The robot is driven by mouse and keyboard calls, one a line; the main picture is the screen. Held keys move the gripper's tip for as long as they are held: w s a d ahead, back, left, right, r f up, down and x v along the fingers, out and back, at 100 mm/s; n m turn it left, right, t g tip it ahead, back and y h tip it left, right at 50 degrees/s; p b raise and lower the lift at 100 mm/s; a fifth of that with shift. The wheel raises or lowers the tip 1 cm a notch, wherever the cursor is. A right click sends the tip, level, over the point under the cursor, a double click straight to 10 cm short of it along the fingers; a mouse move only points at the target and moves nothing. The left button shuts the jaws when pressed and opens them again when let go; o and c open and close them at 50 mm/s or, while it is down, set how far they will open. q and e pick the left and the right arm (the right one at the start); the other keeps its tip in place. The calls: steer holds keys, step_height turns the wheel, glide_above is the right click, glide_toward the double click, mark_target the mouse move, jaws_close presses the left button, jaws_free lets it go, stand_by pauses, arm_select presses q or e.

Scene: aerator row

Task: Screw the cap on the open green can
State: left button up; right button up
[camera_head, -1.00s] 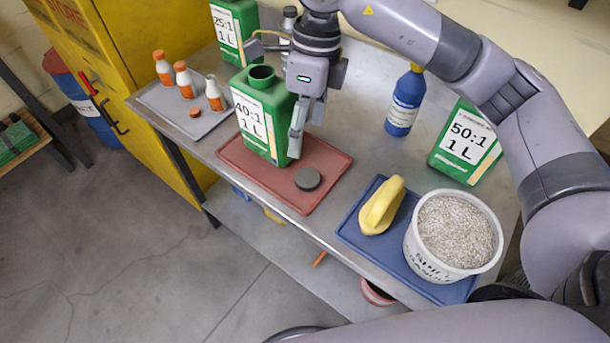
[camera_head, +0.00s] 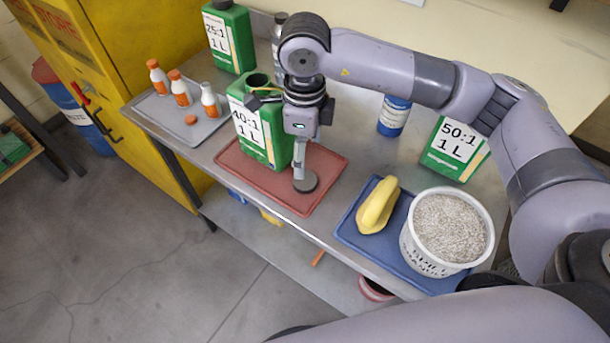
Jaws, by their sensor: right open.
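The open green can (camera_head: 266,147), labelled 40:1 1 L, stands upright on the red tray (camera_head: 325,161) with its round mouth uncovered. A dark grey round cap (camera_head: 306,183) lies flat on the red tray in front and to the right of the can. My right gripper (camera_head: 301,177) points down right over the cap, beside the can, with its fingertips at the cap. Its fingers are seen nearly edge-on, and I cannot tell whether they touch the cap. The gripper is open. My left gripper is not in view.
A green can (camera_head: 230,38) stands behind, and another (camera_head: 452,150), marked 50:1, at right. A blue bottle (camera_head: 394,116) is partly hidden by my arm. A blue tray (camera_head: 350,233) holds a yellow object (camera_head: 377,206) and a granule tub (camera_head: 432,262). Small bottles (camera_head: 181,89) stand at left.

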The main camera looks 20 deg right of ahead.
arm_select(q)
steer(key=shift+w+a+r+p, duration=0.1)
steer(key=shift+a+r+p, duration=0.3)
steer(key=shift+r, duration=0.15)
arm_select(e)
glide_above(305, 180)
steer(key=shift+s+a+f, duration=0.1)
steer(key=shift+f, duration=1)
steer(key=shift+s+a+f, duration=0.1)
steer(key=shift+f, duration=1)
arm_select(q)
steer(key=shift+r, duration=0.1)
arm_select(e)
steer(key=shift+d+f+p, duration=0.1)
steer(key=shift+f+p, duration=0.25)
steer(key=shift+p, duration=0.05)
step_height(305, 180, down, 4)
steer(key=shift+w+r+p, duration=0.15)
steer(key=shift+p, duration=0.6)
steer(key=shift+f, duration=0.4)
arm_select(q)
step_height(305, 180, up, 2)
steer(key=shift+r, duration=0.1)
arm_select(e)
steer(key=shift+c, duration=0.5)
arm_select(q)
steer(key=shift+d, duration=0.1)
arm_select(e)
steer(key=c, duration=0.7)
